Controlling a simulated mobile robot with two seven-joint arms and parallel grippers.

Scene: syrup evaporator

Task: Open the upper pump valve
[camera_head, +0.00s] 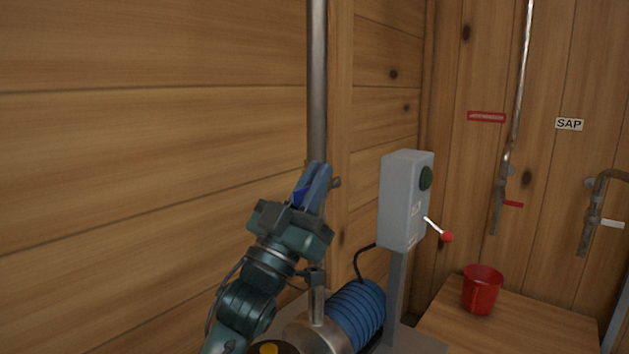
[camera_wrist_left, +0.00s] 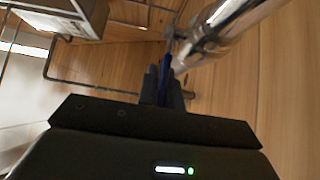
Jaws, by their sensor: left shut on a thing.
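The upper pump valve sits on the vertical steel pipe (camera_head: 317,80) above the pump; a small valve part (camera_head: 336,183) shows at the pipe's right side. My left gripper (camera_head: 314,183) is at this valve, in front of the pipe, and is shut on its blue handle (camera_head: 299,194). In the left wrist view, the blue handle (camera_wrist_left: 166,88) shows between the dark fingers, close to the shiny pipe (camera_wrist_left: 222,35). The fingers hide much of the handle and valve body. My right gripper is not in view.
Below stand the blue pump motor (camera_head: 357,312) and a grey switch box (camera_head: 403,200) with a red-tipped lever (camera_head: 446,236). A red cup (camera_head: 482,290) stands on a wooden surface (camera_head: 540,325) at right. The wooden wall (camera_head: 150,150) is close on the left.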

